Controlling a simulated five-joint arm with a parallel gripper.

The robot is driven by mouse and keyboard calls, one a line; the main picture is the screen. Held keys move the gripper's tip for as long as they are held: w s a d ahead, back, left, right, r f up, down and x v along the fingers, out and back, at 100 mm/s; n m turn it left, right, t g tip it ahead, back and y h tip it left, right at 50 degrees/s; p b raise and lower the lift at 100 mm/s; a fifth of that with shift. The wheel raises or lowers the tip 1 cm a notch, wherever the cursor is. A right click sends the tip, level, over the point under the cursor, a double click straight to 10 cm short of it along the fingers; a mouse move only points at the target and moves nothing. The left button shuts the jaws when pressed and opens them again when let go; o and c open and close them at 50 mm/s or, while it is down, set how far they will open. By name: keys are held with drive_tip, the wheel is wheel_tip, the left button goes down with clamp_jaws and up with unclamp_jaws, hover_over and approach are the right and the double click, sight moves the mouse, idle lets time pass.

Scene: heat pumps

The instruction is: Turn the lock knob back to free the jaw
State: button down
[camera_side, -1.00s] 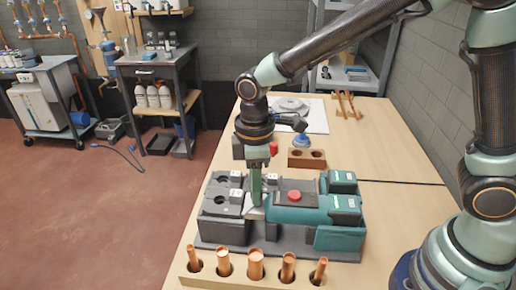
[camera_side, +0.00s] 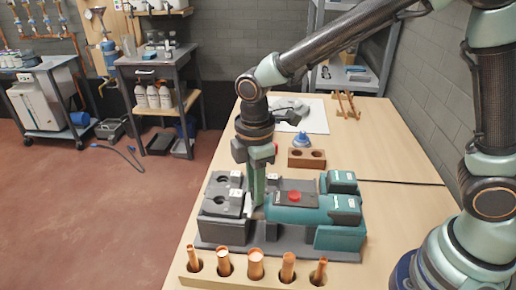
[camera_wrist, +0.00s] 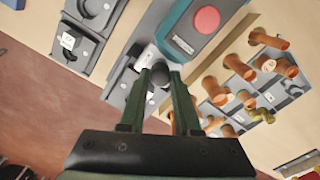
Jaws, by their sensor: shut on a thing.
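The teal press tool (camera_side: 290,215) lies in its grey cradle, with a red button on top; the button side also shows in the wrist view (camera_wrist: 195,35). A small dark grey round lock knob (camera_wrist: 159,74) sits at the tool's front end, near a pale metal piece (camera_wrist: 148,56) that seems to be part of the jaw. My gripper (camera_side: 258,204) points down at this end. In the wrist view my gripper (camera_wrist: 160,82) has its two green fingers closed on the knob's sides. The fingers hide the knob in the side view.
Grey jaw trays (camera_side: 221,190) stand left of the tool. A wooden rack with several copper pipes (camera_side: 256,264) runs along the front. A wooden block with two holes (camera_side: 307,158) and a blue-based item (camera_side: 302,140) stand behind.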

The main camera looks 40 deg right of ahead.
drive_tip(key=c, duration=0.6)
unclamp_jaws()
drive_tip(key=m, duration=0.6)
drive_tip(key=shift+m, duration=0.4)
wheel_tip(320, 180, up, 13)
drive_tip(key=d, duration=0.1)
drive_tip(key=s+d+m+t, duration=0.2)
drive_tip(key=s+d+m, duration=0.1)
drive_tip(key=d, duration=0.5)
drive_tip(key=s+d+m+t, duration=0.3)
drive_tip(key=d+m, duration=0.2)
drive_tip(key=d, duration=0.3)
drive_tip(key=shift+s+t, duration=0.3)
drive_tip(key=shift+s, duration=0.05)
drive_tip(key=shift+f, duration=0.15)
